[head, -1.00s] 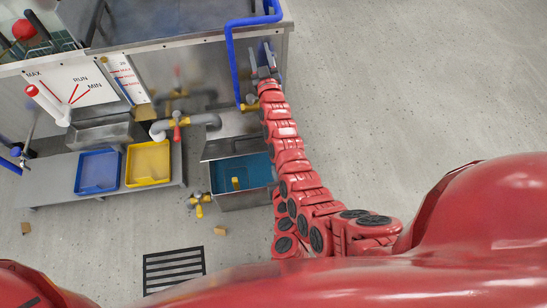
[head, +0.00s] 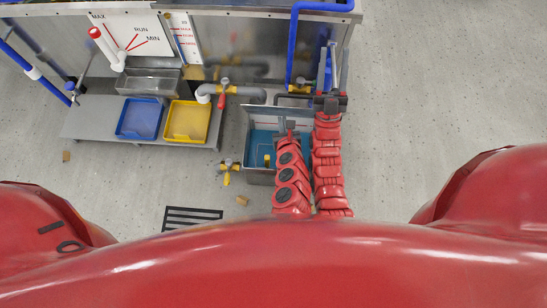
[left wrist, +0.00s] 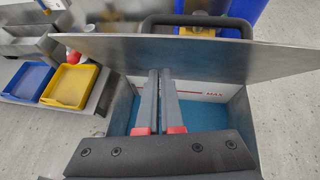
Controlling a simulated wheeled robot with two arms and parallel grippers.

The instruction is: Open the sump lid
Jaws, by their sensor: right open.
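The sump (head: 261,177) is a grey box with blue liquid inside, low at the front of the bench. Its grey metal lid (head: 262,118) stands tilted up at the back edge, leaving the front open. In the left wrist view the lid (left wrist: 225,58) spans the picture above the opening, with a dark handle (left wrist: 197,20) behind its top edge. My left gripper (head: 290,127) is over the sump at the lid's underside. Its fingers (left wrist: 160,72) are close together with nothing seen between them; contact with the lid is unclear. My right gripper (head: 328,72) is open beside the blue post, right of the lid.
Blue (head: 140,118) and yellow (head: 187,121) trays sit on a low shelf at left. A grey pipe with a red-handled valve (head: 223,92) is left of the lid. A yellow valve (head: 228,170) and a floor grate (head: 190,217) lie nearby. Floor at right is clear.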

